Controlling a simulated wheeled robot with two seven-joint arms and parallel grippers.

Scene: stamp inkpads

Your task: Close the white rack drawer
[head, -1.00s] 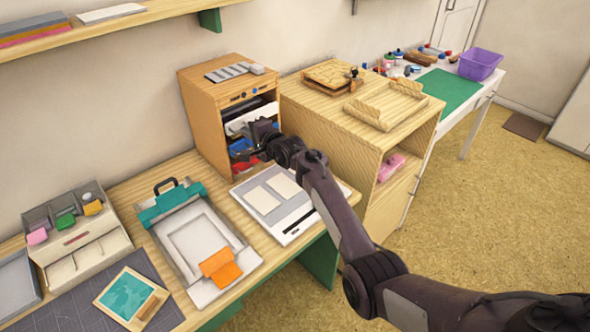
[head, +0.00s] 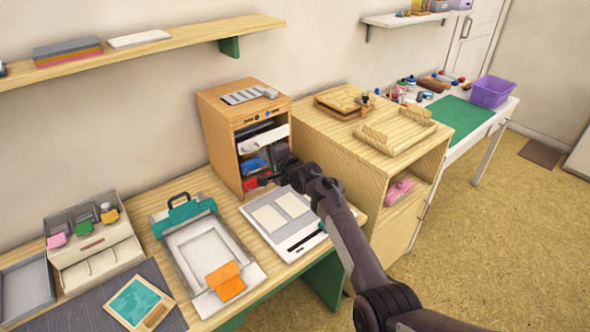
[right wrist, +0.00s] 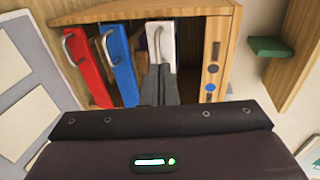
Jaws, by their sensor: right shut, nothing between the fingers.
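The white drawer (head: 263,140) is in the wooden rack (head: 221,130), above the blue drawer (head: 255,164) and a red drawer. In the head view it sticks out of the rack front. In the right wrist view, the picture is turned sideways: the white drawer (right wrist: 161,42) with its metal handle is right of the blue (right wrist: 117,62) and red (right wrist: 84,62) drawers. My right gripper (right wrist: 160,72) is shut and empty, its fingertips overlapping the white drawer's front in the picture; contact cannot be told. In the head view the right gripper (head: 278,168) is before the rack, fingers mostly hidden. My left gripper is not in view.
A white board with pale panels (head: 288,236) lies below the gripper. A wooden cabinet (head: 345,160) with trays on top stands close on the right. A teal-clipped press (head: 205,255) and a stamp organizer (head: 88,245) stand to the left.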

